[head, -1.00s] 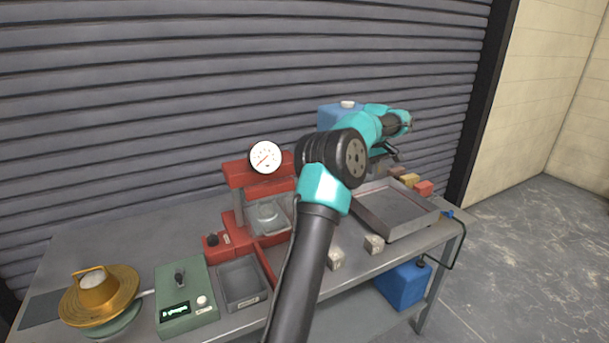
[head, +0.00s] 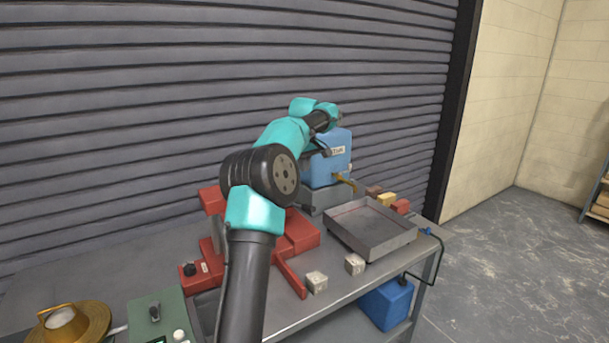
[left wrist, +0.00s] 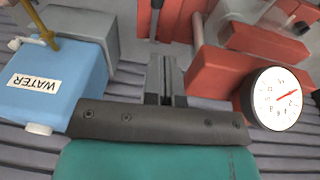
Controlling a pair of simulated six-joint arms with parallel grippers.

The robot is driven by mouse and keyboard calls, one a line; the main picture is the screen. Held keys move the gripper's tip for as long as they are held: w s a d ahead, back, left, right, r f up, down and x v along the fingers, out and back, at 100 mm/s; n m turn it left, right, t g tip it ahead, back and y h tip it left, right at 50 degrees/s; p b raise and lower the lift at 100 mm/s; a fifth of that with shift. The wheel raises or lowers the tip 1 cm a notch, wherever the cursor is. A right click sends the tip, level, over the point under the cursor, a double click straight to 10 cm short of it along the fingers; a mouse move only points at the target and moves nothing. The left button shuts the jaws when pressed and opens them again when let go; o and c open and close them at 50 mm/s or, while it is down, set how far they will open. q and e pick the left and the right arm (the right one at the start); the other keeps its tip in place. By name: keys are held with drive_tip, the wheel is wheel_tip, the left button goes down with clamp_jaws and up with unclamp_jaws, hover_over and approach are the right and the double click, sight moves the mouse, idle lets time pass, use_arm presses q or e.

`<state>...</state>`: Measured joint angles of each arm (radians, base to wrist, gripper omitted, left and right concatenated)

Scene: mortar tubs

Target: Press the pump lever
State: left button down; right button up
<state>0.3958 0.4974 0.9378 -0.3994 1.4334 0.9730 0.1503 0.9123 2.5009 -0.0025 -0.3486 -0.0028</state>
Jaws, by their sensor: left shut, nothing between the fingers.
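The red press (head: 213,200) stands on the bench, partly hidden behind my left arm. A red block (head: 300,232) lies at its right, and a short dark rod (head: 308,208), which looks like the pump lever, shows above it. In the left wrist view a dark rod (left wrist: 154,20) stands by a red block (left wrist: 175,22), beyond my fingertips and apart from them. My left gripper (left wrist: 165,68) is shut and empty. In the head view it is up by the blue water tank (head: 328,165), mostly hidden. My right gripper is not in view.
The water tank (left wrist: 55,60) and white gauge (left wrist: 277,98) flank my gripper in the left wrist view. A metal tray (head: 372,250), two pale blocks (head: 317,282) and a green box (head: 140,307) are on the bench. A ribbed shutter (head: 200,80) stands behind.

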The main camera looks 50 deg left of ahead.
use_arm(q)
hover_over(306, 205)
wheel_tip(306, 205, down, 8)
drive_tip(key=f, duration=0.3)
drive_tip(key=shift+s+d+f, duration=0.2)
drive_tip(key=shift+d+f, duration=0.05)
drive_tip(key=shift+w+d+f, duration=0.1)
drive_tip(key=shift+d+f, duration=0.1)
drive_tip(key=shift+f, duration=0.25)
drive_tip(key=shift+d+f, duration=0.1)
